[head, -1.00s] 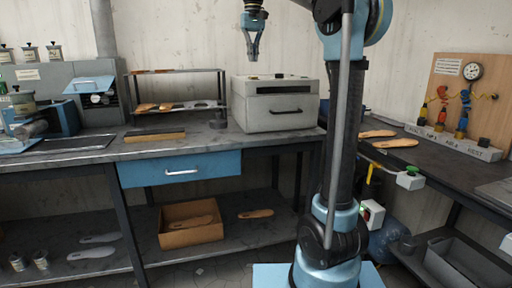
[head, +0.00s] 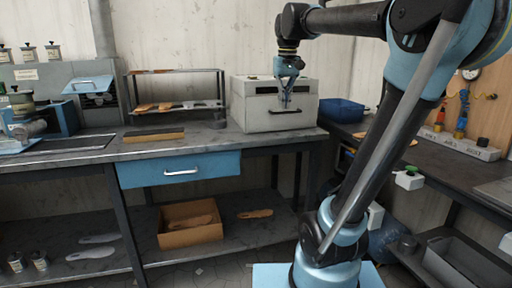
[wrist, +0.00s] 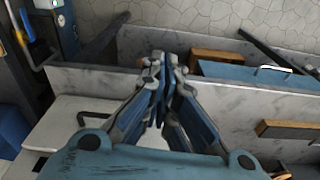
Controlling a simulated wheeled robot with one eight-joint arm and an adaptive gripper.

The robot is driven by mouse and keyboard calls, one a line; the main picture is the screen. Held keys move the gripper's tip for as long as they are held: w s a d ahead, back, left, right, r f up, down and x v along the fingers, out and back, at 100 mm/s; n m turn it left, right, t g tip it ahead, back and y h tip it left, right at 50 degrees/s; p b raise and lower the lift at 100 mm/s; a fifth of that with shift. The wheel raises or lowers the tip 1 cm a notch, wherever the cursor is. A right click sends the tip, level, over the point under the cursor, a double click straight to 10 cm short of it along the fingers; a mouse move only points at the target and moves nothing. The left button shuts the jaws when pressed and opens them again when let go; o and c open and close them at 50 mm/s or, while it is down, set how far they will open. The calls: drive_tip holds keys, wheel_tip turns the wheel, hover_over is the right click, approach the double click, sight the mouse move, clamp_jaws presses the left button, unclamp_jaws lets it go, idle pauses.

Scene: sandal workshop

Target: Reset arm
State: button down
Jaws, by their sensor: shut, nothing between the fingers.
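My gripper (head: 287,98) is shut and empty. In the head view it hangs pointing down in front of the grey box-shaped unit (head: 262,119), which stands at the right end of the back bench. In the wrist view the closed fingers (wrist: 162,68) meet at the middle of the picture, with nothing between them. Below them the pale top of a unit (wrist: 75,120) and the bench edge show. My arm is bent, leaning to the right and reaching back over to the left.
The back bench (head: 95,146) has a blue drawer (head: 181,170) and a small rack (head: 176,71). A cardboard box (head: 190,238) sits on the lower shelf. A blue bin (head: 341,110) stands in the corner by the right bench (head: 455,160). The air above the back bench's middle is clear.

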drive_tip(key=s+d+f, duration=0.3)
drive_tip(key=s+f, duration=0.3)
drive_tip(key=f, duration=0.4)
drive_tip(key=s+d+f+m, duration=0.1)
drive_tip(key=s+d+f, duration=0.2)
drive_tip(key=s+f, duration=0.4)
drive_tip(key=s+d+f+t, duration=0.1)
drive_tip(key=s+d+f, duration=0.2)
drive_tip(key=s+f, duration=0.4)
wheel_tip(320, 180, down, 8)
drive_tip(key=shift+f+m, duration=0.15)
drive_tip(key=shift+m, duration=0.25)
